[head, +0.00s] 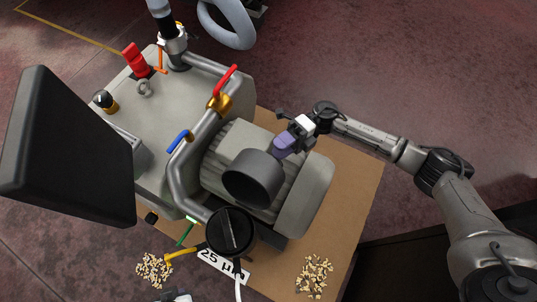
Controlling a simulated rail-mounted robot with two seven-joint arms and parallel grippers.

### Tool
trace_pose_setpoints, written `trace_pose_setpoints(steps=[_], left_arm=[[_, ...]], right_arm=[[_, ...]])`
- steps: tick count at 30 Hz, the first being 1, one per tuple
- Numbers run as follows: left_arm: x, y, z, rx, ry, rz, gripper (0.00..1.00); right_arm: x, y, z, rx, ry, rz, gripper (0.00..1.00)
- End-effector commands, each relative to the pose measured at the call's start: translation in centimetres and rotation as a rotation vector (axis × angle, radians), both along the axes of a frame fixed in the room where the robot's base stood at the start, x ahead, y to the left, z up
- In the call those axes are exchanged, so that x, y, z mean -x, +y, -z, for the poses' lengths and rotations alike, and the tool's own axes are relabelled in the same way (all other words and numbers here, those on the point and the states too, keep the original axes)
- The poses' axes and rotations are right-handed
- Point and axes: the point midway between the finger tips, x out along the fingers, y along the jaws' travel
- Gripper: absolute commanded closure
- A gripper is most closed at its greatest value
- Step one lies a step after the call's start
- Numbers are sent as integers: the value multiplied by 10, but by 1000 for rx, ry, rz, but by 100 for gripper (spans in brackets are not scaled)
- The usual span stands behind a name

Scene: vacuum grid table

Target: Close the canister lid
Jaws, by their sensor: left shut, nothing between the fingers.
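A dark grey round canister-like cylinder (252,180) stands on the ribbed part of the machine, its round end facing me. A black round cap (231,232) with a line across it sits in front of it, by the pipe end. I cannot tell which of these carries the canister lid. My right gripper (286,145) is just behind the grey cylinder, by a purple block; I cannot tell whether it touches or grips anything. Only a small part of my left gripper (176,296) shows at the bottom edge. It is shut and empty, apart from the canister.
A grey pipe (178,178) with red, blue, green and yellow levers bends around the machine. A large dark panel (68,150) stands at the left. Pellet piles (314,275) and a "25 µm" label (222,262) lie at the front.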

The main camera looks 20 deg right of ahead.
Motion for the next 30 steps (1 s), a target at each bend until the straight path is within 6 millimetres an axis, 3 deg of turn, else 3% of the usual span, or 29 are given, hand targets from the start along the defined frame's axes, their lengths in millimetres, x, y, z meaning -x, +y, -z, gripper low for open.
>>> trace_pose_setpoints(steps=[3, 9, 23, 30], left_arm=[[-3, -3, 4, 10, -8, -3, 100], [-4, -6, 8, 18, -8, -9, 100], [-3, -5, 10, 16, -8, -9, 100], [-3, -2, 10, 8, -8, -3, 100]], right_arm=[[6, 18, 0, -2, -1, -3, 63], [10, 35, -3, -1, 1, -1, 63], [12, 42, -5, -1, 1, 0, 63], [12, 42, -5, -1, 1, 0, 85]])
